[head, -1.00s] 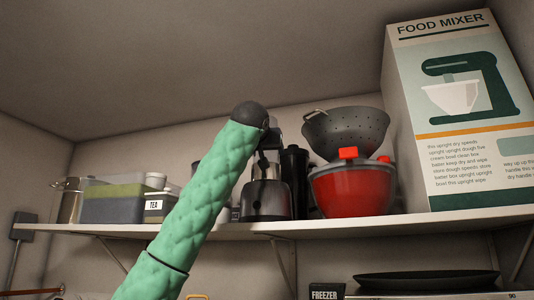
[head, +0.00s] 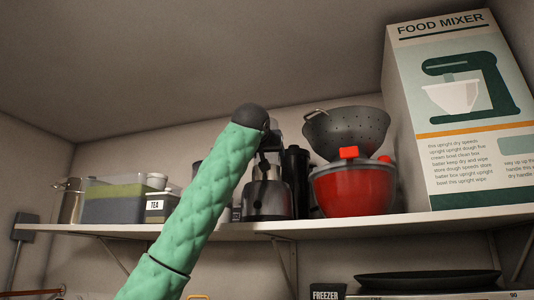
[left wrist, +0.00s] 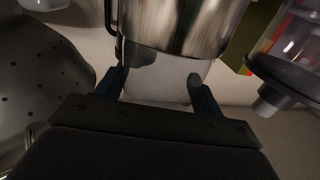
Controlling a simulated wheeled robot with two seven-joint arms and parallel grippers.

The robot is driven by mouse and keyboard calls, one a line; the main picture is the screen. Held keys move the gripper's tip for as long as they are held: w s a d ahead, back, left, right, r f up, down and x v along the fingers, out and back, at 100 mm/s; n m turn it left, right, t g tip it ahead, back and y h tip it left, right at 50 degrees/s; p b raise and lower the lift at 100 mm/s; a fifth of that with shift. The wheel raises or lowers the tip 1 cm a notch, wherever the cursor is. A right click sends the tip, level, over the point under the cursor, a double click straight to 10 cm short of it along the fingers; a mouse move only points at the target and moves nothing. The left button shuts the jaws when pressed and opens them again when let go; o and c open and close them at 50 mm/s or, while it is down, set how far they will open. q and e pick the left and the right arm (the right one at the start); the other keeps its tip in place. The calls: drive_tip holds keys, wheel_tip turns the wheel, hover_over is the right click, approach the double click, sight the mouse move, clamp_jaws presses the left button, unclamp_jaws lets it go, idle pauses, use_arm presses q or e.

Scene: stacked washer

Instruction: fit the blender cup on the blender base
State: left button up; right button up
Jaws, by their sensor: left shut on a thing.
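The blender base (head: 266,200), squat and metallic grey, stands on the wall shelf in the head view. My left gripper (head: 268,148) is just above it, partly hidden by my own wrist. In the left wrist view my left gripper (left wrist: 160,88) has its two fingers on either side of a pale, see-through body, the blender cup (left wrist: 163,80), and is shut on it. A shiny metal cylinder (left wrist: 180,25), which looks like the base, lies right against the cup there. I cannot tell whether the cup is seated. My right gripper is not in view.
A red bowl (head: 352,192) with a grey colander (head: 345,130) stands close on the right, and a black bottle (head: 295,180) stands beside the base. A tea tin (head: 157,207) and a grey-green bin (head: 113,203) are left. A food mixer box (head: 455,110) fills the far right.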

use_arm(q)
drive_tip(key=shift+f+b, duration=0.3)
drive_tip(key=shift+f, duration=0.05)
drive_tip(key=shift+f+b, duration=0.3)
drive_tip(key=shift+f, duration=0.1)
drive_tip(key=shift+f, duration=0.25)
idle(0.3)
drive_tip(key=o, duration=1.2)
drive_tip(key=shift+o, duration=0.2)
drive_tip(key=shift+b, duration=0.3)
